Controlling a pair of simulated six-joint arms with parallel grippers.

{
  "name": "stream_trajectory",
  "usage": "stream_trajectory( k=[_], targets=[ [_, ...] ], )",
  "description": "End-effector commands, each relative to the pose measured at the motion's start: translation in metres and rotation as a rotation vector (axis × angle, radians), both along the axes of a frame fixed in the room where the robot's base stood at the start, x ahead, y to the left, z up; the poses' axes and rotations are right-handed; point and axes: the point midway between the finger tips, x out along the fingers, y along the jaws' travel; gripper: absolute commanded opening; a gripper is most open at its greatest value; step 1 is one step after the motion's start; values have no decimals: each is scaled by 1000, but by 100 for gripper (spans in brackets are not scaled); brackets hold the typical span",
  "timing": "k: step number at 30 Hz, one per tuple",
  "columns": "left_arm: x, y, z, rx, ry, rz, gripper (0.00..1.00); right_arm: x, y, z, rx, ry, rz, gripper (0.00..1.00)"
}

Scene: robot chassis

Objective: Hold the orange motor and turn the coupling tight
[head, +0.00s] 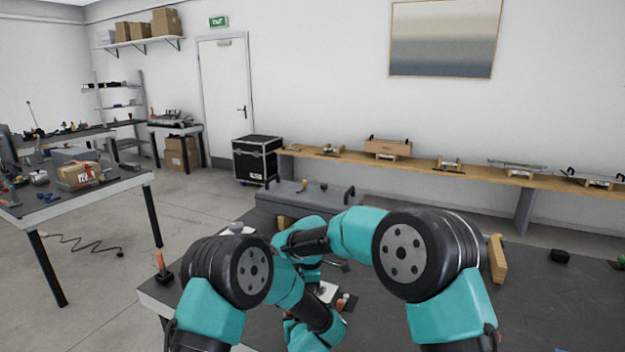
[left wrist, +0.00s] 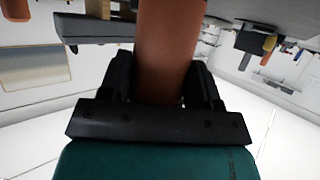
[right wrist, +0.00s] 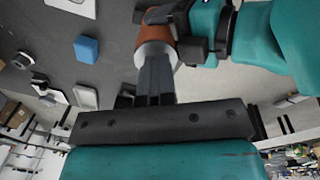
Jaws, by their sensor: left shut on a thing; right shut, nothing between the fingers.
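The orange motor (left wrist: 168,40) is a thick cylinder standing between the fingers of my left gripper (left wrist: 160,85), which is shut on it. In the right wrist view the motor (right wrist: 154,30) shows at the top, with my left gripper (right wrist: 188,32) around it from the right. A pale silvery ring (right wrist: 172,58), perhaps the coupling, is at the motor's near end. My right gripper (right wrist: 156,62) is shut and empty, its fingertips overlapping that ring in the picture; I cannot tell whether they touch it. In the head view my arms hide most of the work.
A dark table (head: 420,325) lies below my arms. A blue block (right wrist: 87,49) and several pale parts lie on it. A grey case (head: 310,198) stands at the table's far side, a wooden block (head: 497,258) at right and an orange-handled tool (head: 160,264) at left.

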Motion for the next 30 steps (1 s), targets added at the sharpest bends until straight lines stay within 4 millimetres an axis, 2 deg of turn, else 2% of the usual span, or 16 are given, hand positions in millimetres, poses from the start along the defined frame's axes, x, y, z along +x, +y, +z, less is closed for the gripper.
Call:
stream_trajectory(
  k=[1, 2, 18, 30],
  targets=[
    [5, 4, 7, -7, -19, 13, 11, -4, -4, -8, -12, 25, -2, 0],
    [5, 4, 7, -8, -18, 13, 11, -4, -5, -5, -13, 25, -3, 0],
    [2, 2, 3, -3, -8, 6, 10, -6, -3, 48, -7, 11, 1, 0],
    [1, 1, 3, -2, -6, 5, 10, -4, -2, 53, -5, 4, 2, 0]
  ],
)
